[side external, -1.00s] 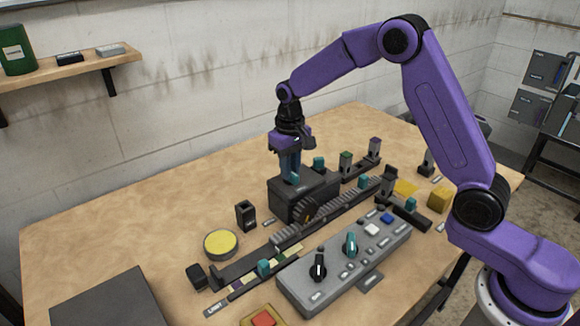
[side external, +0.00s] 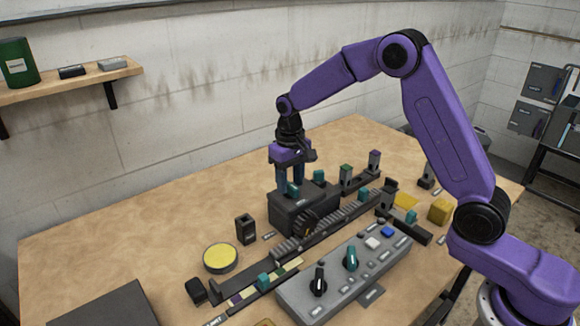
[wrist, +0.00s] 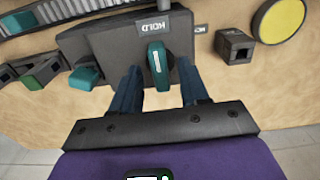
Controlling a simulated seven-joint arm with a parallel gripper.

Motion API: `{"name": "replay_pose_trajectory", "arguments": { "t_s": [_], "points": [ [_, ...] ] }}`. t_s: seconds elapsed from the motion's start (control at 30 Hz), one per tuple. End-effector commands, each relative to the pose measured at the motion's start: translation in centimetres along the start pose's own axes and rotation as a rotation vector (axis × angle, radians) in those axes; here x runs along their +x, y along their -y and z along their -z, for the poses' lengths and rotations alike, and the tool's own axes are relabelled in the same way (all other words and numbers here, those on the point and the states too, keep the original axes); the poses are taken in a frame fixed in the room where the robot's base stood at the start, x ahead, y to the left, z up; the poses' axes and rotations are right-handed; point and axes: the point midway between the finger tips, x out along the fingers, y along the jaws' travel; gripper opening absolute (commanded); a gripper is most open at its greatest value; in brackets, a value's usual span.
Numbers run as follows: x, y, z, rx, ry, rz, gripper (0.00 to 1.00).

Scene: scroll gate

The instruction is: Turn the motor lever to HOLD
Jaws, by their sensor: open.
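The teal motor lever (wrist: 157,62) stands on the dark motor box (wrist: 105,38). In the wrist view its white line points up the picture, roughly in line with a HOLD label (wrist: 153,24) on the box. My gripper (wrist: 158,88) is open, one finger on each side of the lever, with visible gaps to both. In the side view my gripper (side external: 291,180) is over the box (side external: 312,205), and the lever (side external: 292,190) shows between its fingers. The lever's foot is hard to see.
A toothed rack (side external: 330,218) runs in front of the box. A grey control panel (side external: 335,285) with two knobs stands nearer. A small dark block (side external: 246,229) and a yellow disc (side external: 220,258) lie to the left. Bare table (side external: 150,240) is free at left.

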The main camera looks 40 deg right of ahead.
Motion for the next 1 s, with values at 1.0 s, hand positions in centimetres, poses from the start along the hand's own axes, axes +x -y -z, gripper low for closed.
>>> {"name": "replay_pose_trajectory", "arguments": {
  "t_s": [1.0],
  "points": [
    [-16.8, 0.0, 0.1, -0.001, -0.003, 0.0, 0.45]
  ]
}}
